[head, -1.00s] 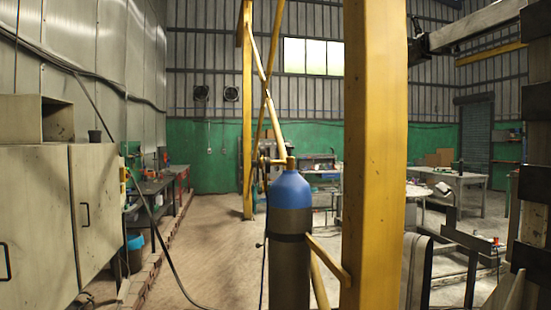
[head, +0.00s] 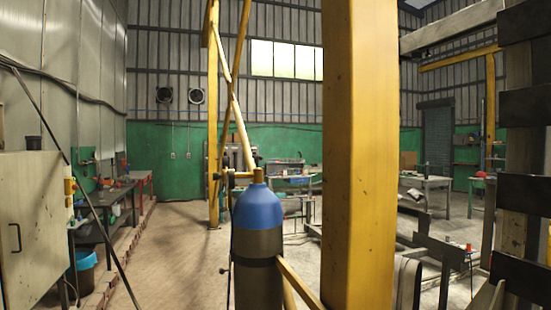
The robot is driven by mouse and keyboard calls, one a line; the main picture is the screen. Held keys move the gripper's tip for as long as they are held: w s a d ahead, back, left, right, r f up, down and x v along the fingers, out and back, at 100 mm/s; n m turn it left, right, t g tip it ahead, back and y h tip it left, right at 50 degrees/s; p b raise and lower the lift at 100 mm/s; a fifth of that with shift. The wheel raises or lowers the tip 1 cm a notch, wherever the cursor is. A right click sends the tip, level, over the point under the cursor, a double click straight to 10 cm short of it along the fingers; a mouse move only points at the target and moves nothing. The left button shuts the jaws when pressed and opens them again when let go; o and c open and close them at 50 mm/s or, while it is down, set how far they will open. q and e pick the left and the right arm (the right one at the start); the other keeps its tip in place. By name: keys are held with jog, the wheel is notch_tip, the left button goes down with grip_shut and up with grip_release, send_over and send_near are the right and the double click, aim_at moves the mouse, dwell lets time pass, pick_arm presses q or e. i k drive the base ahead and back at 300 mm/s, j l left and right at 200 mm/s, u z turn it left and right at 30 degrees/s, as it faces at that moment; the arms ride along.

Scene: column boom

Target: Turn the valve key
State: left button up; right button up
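A gas cylinder with a blue shoulder and dark grey body (head: 257,255) stands upright in the lower middle of the head view. A brass valve (head: 258,176) sits on its top, with a fitting (head: 235,175) reaching out to the left. I cannot make out a separate valve key at this size. The cylinder's base is below the frame. Neither of my grippers is in view.
A thick yellow column (head: 359,150) stands just right of the cylinder, with a yellow brace (head: 300,284) low between them. A grey cabinet (head: 33,220) and dark workbench (head: 105,205) line the left. The floor (head: 170,255) left of the cylinder is mostly open.

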aim_at(254, 156)
jog(key=i+j+z, duration=0.25)
jog(key=z, duration=0.2)
jog(key=i+j+z, duration=0.4)
